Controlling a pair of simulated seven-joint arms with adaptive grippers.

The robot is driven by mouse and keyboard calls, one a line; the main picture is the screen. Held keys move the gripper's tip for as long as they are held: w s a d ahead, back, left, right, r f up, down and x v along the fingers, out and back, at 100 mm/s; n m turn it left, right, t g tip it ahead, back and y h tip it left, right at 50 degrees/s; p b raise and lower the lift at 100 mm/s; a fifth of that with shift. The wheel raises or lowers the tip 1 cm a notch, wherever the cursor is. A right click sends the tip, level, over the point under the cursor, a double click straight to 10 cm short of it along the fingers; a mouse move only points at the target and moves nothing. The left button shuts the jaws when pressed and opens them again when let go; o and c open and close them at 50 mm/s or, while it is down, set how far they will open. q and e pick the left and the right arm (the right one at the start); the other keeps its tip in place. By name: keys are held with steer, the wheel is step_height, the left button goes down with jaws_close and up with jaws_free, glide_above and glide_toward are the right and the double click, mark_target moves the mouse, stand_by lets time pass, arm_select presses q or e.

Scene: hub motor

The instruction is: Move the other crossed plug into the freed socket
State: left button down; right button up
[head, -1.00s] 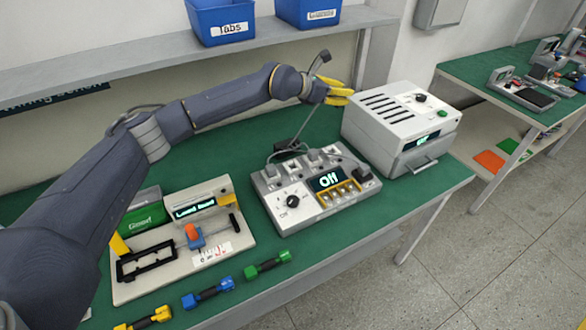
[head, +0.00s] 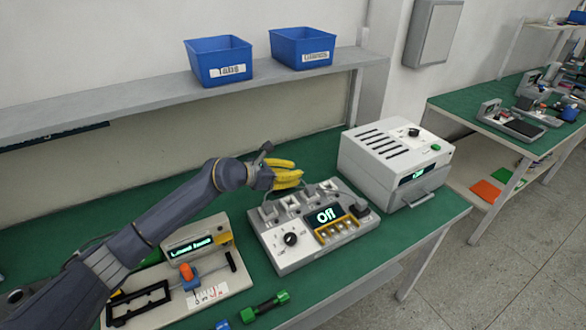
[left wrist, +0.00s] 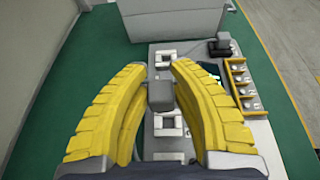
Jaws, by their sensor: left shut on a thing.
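My left gripper (head: 287,174), with yellow fingers, is over the back left part of the grey socket box (head: 285,262). In the left wrist view the fingers (left wrist: 160,100) are closed around a dark grey plug (left wrist: 160,94). The plug lines up with the row of sockets, between a far socket (left wrist: 165,59) and a near socket (left wrist: 168,127). I cannot tell whether it touches or sits in a socket. A black plug (head: 360,208) sits at the box's right side and also shows in the wrist view (left wrist: 221,47). The box display (head: 325,216) reads "Off". My right gripper is not in view.
A white slotted unit (head: 385,165) stands right of the box. A fixture board (head: 225,283) and a green-ended tool (head: 265,307) are left and in front. Blue bins (head: 218,62) sit on the shelf above. Green bench (head: 310,150) is clear behind the box.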

arm_select(q)
steer(key=shift+s+a+g, duration=0.15)
steer(key=shift+s+g, duration=0.05)
steer(key=shift+g, duration=0.1)
steer(key=shift+m, duration=0.3)
steer(key=shift+f, duration=2.95)
steer(key=shift+f, duration=1.35)
steer(key=c, duration=1.1)
jaws_free()
steer(key=shift+s+f, duration=0.1)
steer(key=shift+c, duration=0.2)
steer(key=shift+o, duration=0.2)
steer(key=shift+f, duration=0.1)
steer(key=v, duration=1.2)
steer(key=shift+r, duration=0.25)
